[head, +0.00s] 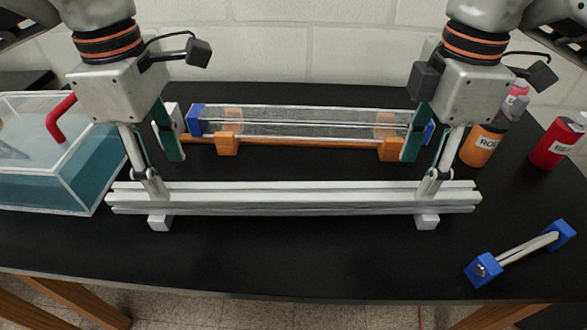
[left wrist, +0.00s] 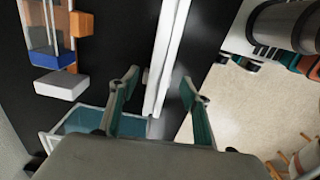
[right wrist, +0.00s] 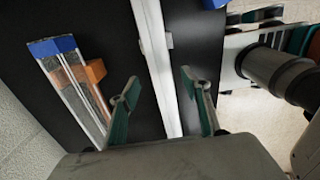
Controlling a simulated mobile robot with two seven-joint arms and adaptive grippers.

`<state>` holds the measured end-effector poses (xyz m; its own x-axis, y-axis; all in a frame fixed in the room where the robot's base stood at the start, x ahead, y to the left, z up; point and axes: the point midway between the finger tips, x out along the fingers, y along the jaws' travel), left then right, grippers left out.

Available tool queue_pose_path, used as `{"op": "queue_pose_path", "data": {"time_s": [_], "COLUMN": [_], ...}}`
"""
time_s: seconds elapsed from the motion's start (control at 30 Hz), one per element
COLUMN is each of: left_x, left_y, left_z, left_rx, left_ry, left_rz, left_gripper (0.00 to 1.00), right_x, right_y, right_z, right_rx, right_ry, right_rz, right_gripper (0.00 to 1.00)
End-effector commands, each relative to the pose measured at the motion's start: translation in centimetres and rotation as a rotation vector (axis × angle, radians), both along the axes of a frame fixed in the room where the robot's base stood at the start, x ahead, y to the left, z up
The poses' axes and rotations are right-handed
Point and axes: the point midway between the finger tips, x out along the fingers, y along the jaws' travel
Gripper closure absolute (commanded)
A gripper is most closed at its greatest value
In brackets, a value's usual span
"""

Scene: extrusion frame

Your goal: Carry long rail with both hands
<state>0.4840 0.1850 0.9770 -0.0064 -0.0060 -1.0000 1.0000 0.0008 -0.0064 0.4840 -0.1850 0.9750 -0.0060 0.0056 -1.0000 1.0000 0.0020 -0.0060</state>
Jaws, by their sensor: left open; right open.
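The long rail (head: 290,196) is a silver, grooved bar lying level across the middle of the black table. It rests on two small pale blocks, a left one (head: 160,222) and a right one (head: 427,221). My left gripper (head: 160,176) is open above the rail's left end. In the left wrist view the rail (left wrist: 168,60) runs between its parted fingers (left wrist: 162,88). My right gripper (head: 424,176) is open above the right end. The rail (right wrist: 155,55) also runs between its fingers (right wrist: 160,88) in the right wrist view. Whether any finger touches the rail cannot be told.
Behind the rail, a clear trough (head: 300,122) with blue ends sits on an orange stand (head: 228,146). A clear water tank (head: 70,185) stands at left. An orange bottle (head: 482,147) and a red bottle (head: 556,142) stand at right. A blue-ended short bar (head: 525,247) lies front right.

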Motion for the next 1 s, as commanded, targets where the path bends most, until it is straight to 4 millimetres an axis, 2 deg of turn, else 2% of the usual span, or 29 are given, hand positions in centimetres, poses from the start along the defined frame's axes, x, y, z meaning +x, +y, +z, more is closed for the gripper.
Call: {"op": "queue_pose_path", "data": {"time_s": [0.33,0.47,0.8,1.0], "left_x": [0.0,-0.1,-0.1,-0.1], "left_y": [0.2,0.2,0.1,0.2], "left_z": [0.0,-0.6,-5.3,-7.3], "left_rx": [0.007,0.007,0.006,0.006], "left_ry": [-0.004,-0.002,0.000,-0.001], "left_rz": [0.000,-0.001,-0.001,0.000], "left_gripper": [0.53,0.53,0.53,0.53], "right_x": [-0.1,-0.1,-0.2,-0.1], "right_y": [-0.2,-0.1,-0.2,-0.1], "right_z": [0.1,-0.6,-5.3,-7.2], "right_rx": [-0.007,-0.007,-0.006,-0.006], "right_ry": [-0.004,-0.002,0.001,-0.002], "right_rz": [-0.003,-0.002,-0.002,-0.002], "right_gripper": [0.53,0.53,0.53,0.53]}}
